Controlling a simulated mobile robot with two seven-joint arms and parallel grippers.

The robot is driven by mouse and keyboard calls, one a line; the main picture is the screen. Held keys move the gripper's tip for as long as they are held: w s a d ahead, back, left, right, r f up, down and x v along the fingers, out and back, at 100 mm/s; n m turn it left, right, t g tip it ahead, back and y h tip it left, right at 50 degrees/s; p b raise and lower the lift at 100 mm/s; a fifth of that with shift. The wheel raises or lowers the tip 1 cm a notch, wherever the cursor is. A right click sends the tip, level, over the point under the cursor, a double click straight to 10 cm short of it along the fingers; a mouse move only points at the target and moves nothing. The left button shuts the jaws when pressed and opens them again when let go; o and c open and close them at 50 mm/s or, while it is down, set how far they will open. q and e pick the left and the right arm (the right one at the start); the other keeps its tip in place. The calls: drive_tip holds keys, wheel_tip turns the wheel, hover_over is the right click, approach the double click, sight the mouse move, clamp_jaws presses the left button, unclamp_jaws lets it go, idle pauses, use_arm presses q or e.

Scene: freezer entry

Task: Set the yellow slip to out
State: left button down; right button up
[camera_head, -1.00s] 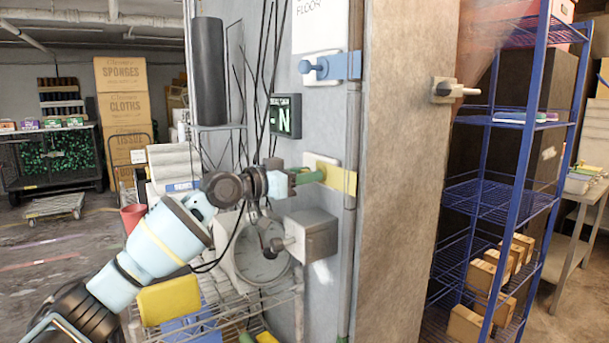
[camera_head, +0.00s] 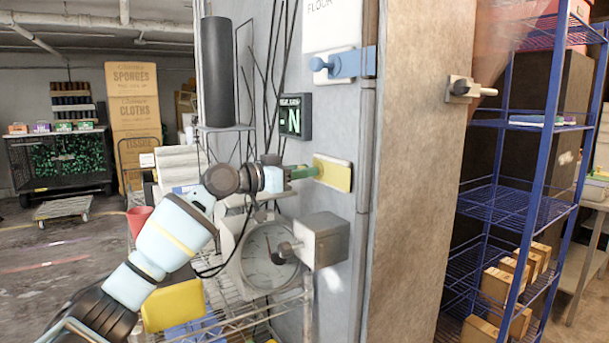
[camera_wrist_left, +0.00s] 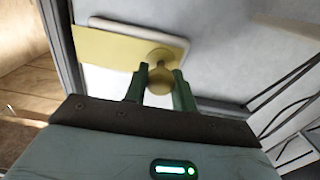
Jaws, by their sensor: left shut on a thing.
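The yellow slip (camera_head: 338,178) is a flat plate with a knob, lying over a white backing plate on the grey wall panel. It lies mostly over its backing, and in the wrist view (camera_wrist_left: 105,47) its left end juts a little past the white plate (camera_wrist_left: 130,27). My left gripper (camera_head: 302,172) reaches it from the left; its green fingers are shut on the slip's round knob, also seen in the wrist view (camera_wrist_left: 160,76). Above it, a blue slip (camera_head: 350,63) with its own knob reaches right past its white backing. My right gripper is not in view.
A grey box with a lever (camera_head: 322,240) sticks out below the yellow slip, beside a round dial (camera_head: 270,255). Black cables hang left of the slips. A latch (camera_head: 462,89) juts from the wall's right face. A blue rack (camera_head: 515,190) stands at right.

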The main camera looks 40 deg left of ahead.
use_arm(q)
drive_tip(key=shift+a+r, duration=0.15)
drive_tip(key=c, duration=1.5)
unclamp_jaws()
drive_tip(key=o, duration=0.3)
drive_tip(key=shift+w+a, duration=0.1)
drive_tip(key=shift+a, duration=0.05)
drive_tip(key=shift+o, duration=0.2)
drive_tip(key=shift+s+f, duration=0.2)
drive_tip(key=shift+s, duration=0.1)
drive_tip(key=b+v, duration=0.2)
drive_tip(key=v, duration=0.5)
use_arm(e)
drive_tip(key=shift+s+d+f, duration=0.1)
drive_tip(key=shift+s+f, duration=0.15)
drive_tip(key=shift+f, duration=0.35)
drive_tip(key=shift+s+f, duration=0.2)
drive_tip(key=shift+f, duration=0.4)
use_arm(q)
drive_tip(key=shift+s+r, duration=0.1)
drive_tip(key=shift+s, duration=0.05)
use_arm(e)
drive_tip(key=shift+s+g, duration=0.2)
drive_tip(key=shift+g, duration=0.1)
